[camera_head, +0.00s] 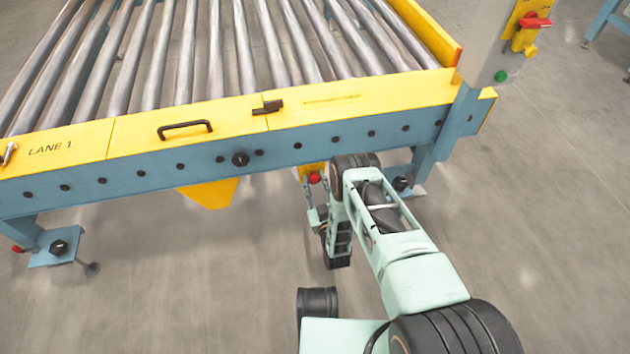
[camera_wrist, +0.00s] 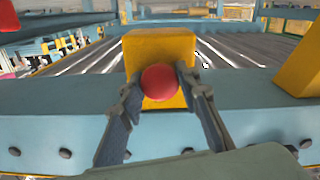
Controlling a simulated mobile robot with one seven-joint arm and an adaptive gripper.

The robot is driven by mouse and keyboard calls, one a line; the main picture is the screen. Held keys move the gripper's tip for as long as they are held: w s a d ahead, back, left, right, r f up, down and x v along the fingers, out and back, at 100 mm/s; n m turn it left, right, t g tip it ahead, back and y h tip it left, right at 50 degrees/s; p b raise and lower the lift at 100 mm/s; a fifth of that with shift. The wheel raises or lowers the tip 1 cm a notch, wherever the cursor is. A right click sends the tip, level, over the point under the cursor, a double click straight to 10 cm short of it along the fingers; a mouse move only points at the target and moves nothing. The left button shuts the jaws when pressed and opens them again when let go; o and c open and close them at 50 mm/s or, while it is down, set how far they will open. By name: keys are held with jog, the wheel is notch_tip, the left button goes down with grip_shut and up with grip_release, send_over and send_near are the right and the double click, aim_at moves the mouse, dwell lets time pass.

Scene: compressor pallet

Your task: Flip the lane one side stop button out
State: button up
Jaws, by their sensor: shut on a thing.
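The side stop button (camera_wrist: 159,83) is a round red knob on the front of a yellow box (camera_wrist: 160,49) in the wrist view. In the head view the red button (camera_head: 315,178) shows small below the blue conveyor rail, with part of its yellow box. My gripper (camera_wrist: 159,77) has one finger on each side of the red knob and is shut on it.
The lane 1 roller conveyor (camera_head: 210,60) has a yellow top edge and a blue bolted side rail (camera_head: 130,178). A grey post (camera_head: 490,45) with a red handle (camera_head: 535,21) and a green button (camera_head: 501,76) stands at right. Open floor lies in front.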

grip_shut()
jog(key=shift+s+d, duration=0.15)
jog(key=shift+s, duration=0.45)
jog(key=o, duration=1.1)
grip_release()
jog(key=shift+w+r, duration=0.1)
jog(key=shift+r, duration=0.45)
notch_tip(320, 180, up, 9)
jog(key=shift+f, duration=0.1)
